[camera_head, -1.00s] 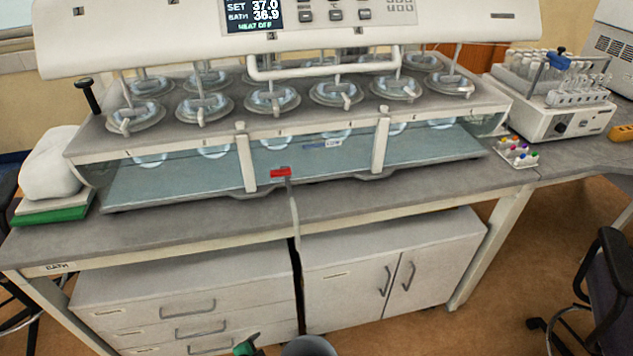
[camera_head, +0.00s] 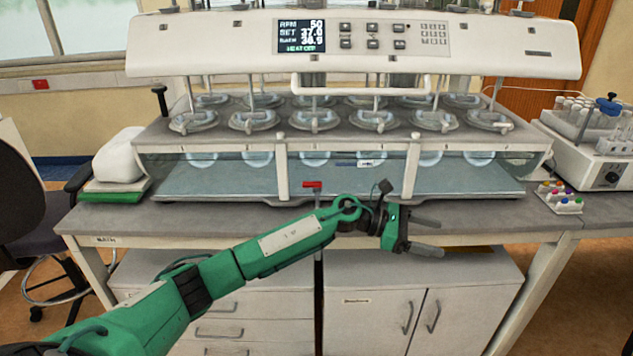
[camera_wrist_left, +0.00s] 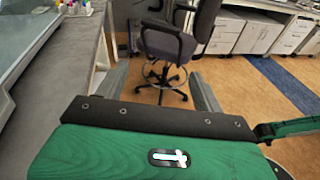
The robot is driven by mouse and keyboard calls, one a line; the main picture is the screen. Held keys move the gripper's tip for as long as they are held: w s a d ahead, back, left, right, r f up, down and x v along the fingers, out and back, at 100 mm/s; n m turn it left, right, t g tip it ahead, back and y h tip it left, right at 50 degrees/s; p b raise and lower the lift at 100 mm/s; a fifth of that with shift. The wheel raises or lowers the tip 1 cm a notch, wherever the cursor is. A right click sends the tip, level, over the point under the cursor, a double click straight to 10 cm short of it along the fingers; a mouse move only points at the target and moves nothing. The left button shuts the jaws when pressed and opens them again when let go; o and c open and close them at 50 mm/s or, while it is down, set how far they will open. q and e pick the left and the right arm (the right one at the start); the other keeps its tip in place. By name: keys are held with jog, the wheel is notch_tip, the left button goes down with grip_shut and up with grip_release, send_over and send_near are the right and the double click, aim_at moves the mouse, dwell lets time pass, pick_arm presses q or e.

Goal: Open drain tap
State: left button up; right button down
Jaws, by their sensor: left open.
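The drain tap shows as a small red handle (camera_head: 312,184) at the front lower edge of the bath, near its middle. Its handle lies crosswise, and a pipe below it runs down past the bench edge, partly hidden by my left arm. The water bath (camera_head: 230,180) is a long clear-sided tank with several vessels on top. My left gripper (camera_head: 428,236) is open and empty, in front of the bench edge, to the right of and lower than the red handle. Its fingers point right, away from the tap. In the left wrist view, the fingers (camera_wrist_left: 160,88) are apart with nothing between them. My right gripper is not in view.
The control panel (camera_head: 350,40) overhangs the bath. A white bundle on a green pad (camera_head: 113,190) lies at the left. A rack of coloured caps (camera_head: 559,197) and a tube machine (camera_head: 590,150) stand at the right. Cabinets (camera_head: 375,310) are below. A chair (camera_wrist_left: 165,42) stands beyond the left gripper.

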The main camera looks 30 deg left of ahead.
pick_arm(q)
notch_tip(320, 180, up, 2)
jog(key=a+m+g+y, duration=0.2)
jog(key=a+m+y, duration=0.1)
jog(key=m, duration=0.3)
jog(key=m+t+y+b, duration=0.1)
jog(key=m+y+b, duration=0.1)
jog(key=m+y, duration=0.95)
send_near(312, 183)
jog(key=f+n+y, duration=0.1)
jog(key=f, duration=0.1)
jog(key=w+f+n+y, duration=0.1)
jog(key=f, duration=0.1)
jog(key=w+d+f+n+y, duration=0.1)
jog(key=f, duration=0.2)
jog(key=shift+w+d+f+p, duration=0.1)
jog(key=shift+w+p, duration=0.15)
jog(key=shift+p, duration=0.15)
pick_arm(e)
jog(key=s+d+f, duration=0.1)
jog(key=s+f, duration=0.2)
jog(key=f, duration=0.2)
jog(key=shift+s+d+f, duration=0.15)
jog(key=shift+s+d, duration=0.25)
pick_arm(q)
jog(key=c, duration=0.9)
jog(key=shift+c, duration=0.5)
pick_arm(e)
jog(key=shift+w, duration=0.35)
